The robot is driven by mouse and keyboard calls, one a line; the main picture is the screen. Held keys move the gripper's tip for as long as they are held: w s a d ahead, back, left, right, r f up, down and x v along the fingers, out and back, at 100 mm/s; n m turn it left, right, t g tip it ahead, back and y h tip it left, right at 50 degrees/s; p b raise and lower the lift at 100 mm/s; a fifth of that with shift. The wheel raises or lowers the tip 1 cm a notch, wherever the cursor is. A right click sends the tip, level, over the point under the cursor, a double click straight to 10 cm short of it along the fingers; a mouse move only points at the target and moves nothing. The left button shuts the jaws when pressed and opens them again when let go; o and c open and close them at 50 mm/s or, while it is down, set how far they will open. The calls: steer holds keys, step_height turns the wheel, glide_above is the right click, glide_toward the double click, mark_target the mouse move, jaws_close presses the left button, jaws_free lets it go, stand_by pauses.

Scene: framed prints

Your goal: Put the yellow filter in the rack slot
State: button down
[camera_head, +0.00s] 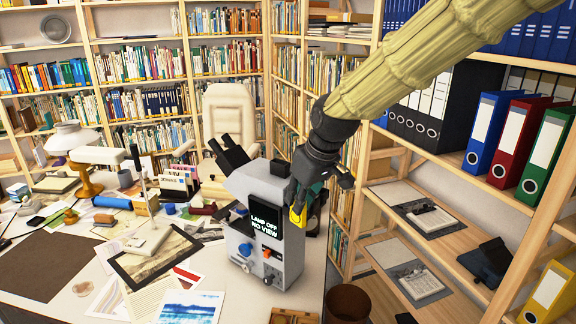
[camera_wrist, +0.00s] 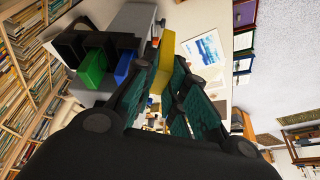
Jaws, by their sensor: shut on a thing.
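The yellow filter (camera_head: 298,217) is in my gripper (camera_head: 305,200), beside the upper right of a grey microscope-like device (camera_head: 262,262). In the wrist view the yellow filter (camera_wrist: 167,50) shows between the teal-padded fingers of my gripper (camera_wrist: 178,62). A green piece (camera_wrist: 92,68) and a blue piece (camera_wrist: 123,66) sit side by side in dark holders to its left, near the grey device (camera_wrist: 133,18). I cannot tell whether the filter touches the device.
The device's screen (camera_head: 268,219) reads "LAMP OFF NO VIEW". The desk to its left is crowded with papers, a framed print (camera_head: 155,262) and an orange-based lamp (camera_head: 85,180). Shelves with binders (camera_head: 487,130) stand close on the right. A brown bin (camera_head: 348,303) stands below.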

steer(key=s+d+f+m+h, duration=0.1)
steer(key=d+f, duration=0.3)
steer(key=f, duration=0.8)
steer(key=s+d+f+m+h, duration=0.1)
steer(key=s+d+f+m, duration=0.3)
steer(key=f, duration=0.9)
steer(key=s+d+f+m+t, duration=0.1)
steer(key=d+f, duration=0.4)
steer(key=f, duration=0.8)
steer(key=shift+s+d+m+h, duration=0.15)
steer(key=shift+s+m+h, duration=0.25)
steer(key=shift+s+m, duration=0.45)
steer(key=shift+s, duration=0.1)
